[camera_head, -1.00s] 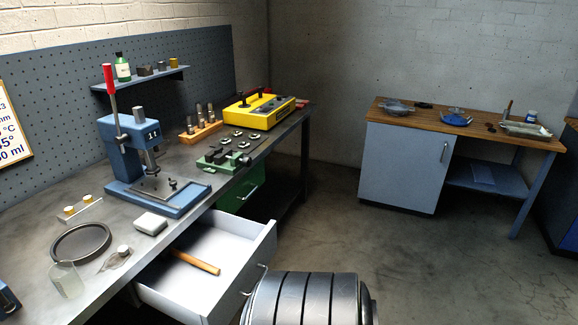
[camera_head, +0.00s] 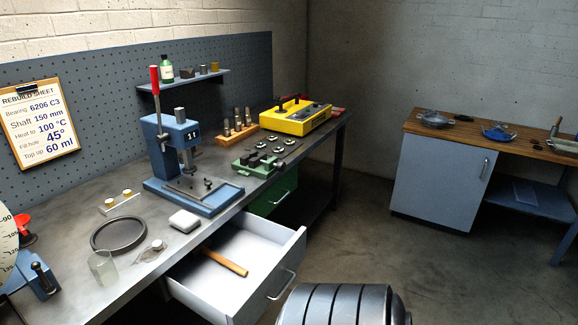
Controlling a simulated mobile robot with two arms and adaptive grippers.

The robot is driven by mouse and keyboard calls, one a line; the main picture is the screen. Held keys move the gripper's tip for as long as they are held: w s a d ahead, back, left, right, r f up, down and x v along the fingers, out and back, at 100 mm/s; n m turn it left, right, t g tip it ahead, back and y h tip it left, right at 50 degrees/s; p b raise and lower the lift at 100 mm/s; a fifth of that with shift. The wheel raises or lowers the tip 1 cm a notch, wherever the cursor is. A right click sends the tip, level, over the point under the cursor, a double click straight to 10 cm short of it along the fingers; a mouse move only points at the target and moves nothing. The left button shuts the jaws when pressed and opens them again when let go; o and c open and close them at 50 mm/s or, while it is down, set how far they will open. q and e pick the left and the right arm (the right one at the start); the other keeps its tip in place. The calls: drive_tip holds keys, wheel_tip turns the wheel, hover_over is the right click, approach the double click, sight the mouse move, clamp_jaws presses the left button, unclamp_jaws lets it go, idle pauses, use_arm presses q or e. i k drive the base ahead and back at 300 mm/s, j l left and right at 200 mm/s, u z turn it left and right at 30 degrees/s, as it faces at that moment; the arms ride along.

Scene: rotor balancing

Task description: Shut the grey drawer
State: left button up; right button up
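The grey drawer (camera_head: 285,262) stands pulled out from under the left workbench, below the blue press. A hammer with a wooden handle (camera_head: 225,262) lies inside it, its head hidden toward the back. The drawer's bar handle (camera_head: 282,284) is on its front, facing right. A green drawer (camera_head: 276,204) in the same bench, farther back, looks shut. Neither of my grippers shows in the head view.
The workbench (camera_head: 75,226) carries a blue press (camera_head: 180,150) and a yellow case (camera_head: 296,117). A wood-topped cabinet (camera_head: 436,178) stands at the right. Floor between is clear.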

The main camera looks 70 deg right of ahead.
sight(271, 252)
drive_tip(key=z, duration=2.15)
